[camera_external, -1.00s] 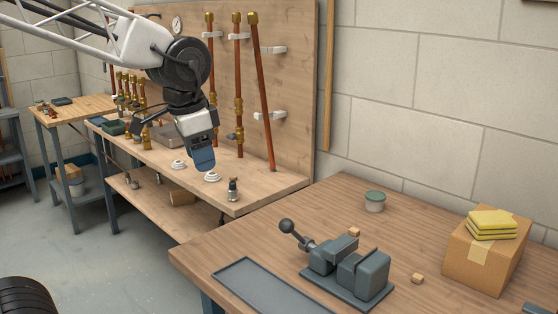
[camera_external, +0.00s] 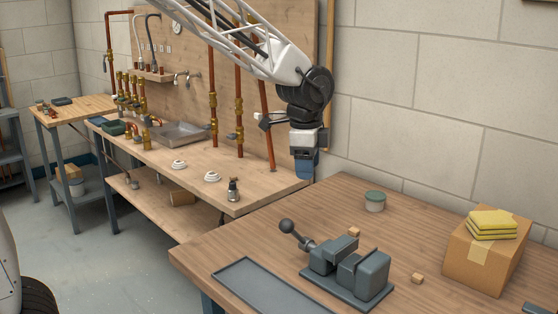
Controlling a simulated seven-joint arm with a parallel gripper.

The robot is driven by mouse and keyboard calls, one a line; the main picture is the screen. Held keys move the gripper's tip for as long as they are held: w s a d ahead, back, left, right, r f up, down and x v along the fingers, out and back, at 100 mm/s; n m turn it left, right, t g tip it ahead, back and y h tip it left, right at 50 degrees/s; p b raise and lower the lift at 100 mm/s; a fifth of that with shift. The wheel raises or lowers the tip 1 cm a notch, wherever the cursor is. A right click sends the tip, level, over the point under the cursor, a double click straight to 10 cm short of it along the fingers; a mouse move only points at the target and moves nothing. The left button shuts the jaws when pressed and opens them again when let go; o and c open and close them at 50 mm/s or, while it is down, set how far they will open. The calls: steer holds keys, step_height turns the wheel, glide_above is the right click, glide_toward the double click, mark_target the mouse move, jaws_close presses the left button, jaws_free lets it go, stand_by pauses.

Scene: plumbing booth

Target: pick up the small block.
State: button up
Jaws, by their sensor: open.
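Two small light-wood blocks lie on the front workbench. One block (camera_external: 354,232) is just behind the grey vise (camera_external: 345,270), and the other block (camera_external: 417,278) is to the right of the vise, on bare wood. My gripper (camera_external: 303,167) points down, with blue fingers, in front of the wall near the back left corner of the front bench. It is open and holds nothing that I can see. It is well up and to the left of both blocks, apart from them. The gap between its fingers is not clearly visible from this side.
A green-lidded jar (camera_external: 375,202) stands at the back of the front bench (camera_external: 230,250). A cardboard box (camera_external: 480,260) with yellow sponges (camera_external: 492,222) stands at the right. A grey tray (camera_external: 262,286) lies left of the vise. Copper pipes (camera_external: 238,110) rise from the rear bench.

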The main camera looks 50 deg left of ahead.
mark_target(358, 232)
steer(key=w+d+f+m, duration=0.2)
steer(key=w+f, duration=0.2)
steer(key=w+d+f+m, duration=0.1)
steer(key=w+d+f, duration=0.1)
steer(key=w+f, duration=0.2)
steer(key=w+d+f+m, duration=0.2)
steer(key=w+f, duration=0.2)
steer(key=w, duration=0.1)
steer(key=shift+w+f+m+g, duration=0.15)
steer(key=shift+w+m+g, duration=0.15)
steer(key=shift+w+g, duration=0.1)
steer(key=shift+s+f, duration=0.1)
steer(key=shift+f, duration=1.2)
steer(key=shift+f, duration=0.1)
steer(key=shift+f, duration=2.5)
jaws_close()
